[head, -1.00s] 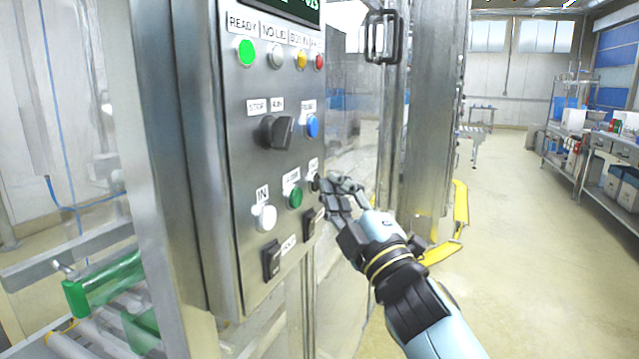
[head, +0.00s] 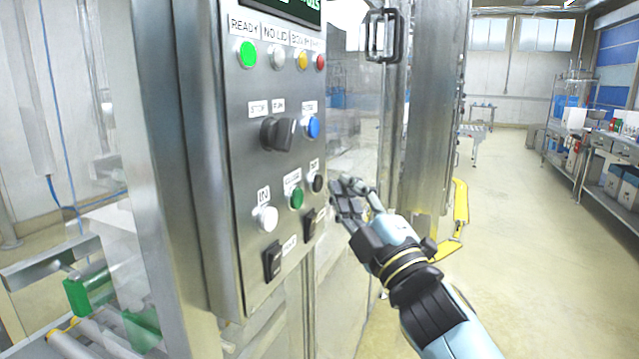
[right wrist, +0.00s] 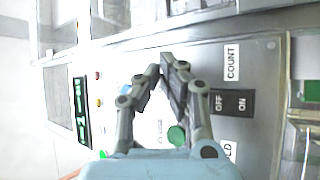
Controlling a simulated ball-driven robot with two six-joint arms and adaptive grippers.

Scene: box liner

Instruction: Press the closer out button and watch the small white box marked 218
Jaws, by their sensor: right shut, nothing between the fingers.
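The steel control panel (head: 262,165) stands in front of me in the head view. In its lower row are a white button (head: 265,218) labelled IN, a green button (head: 297,198) and a black button (head: 317,183) under a small blurred label at the right end. My right gripper (head: 340,190) is shut and empty, just right of the black button and apart from it. In the right wrist view its fingers (right wrist: 165,78) are in front of the panel and the green button (right wrist: 177,135) shows below them. I cannot make out a box marked 218. My left gripper is not in view.
A selector knob (head: 278,133) and a blue button (head: 313,127) sit above the row; black switches (head: 272,261) sit below. A lit green lamp (head: 247,54) is at the top. A roller conveyor (head: 85,345) lies at left. Floor at right is clear.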

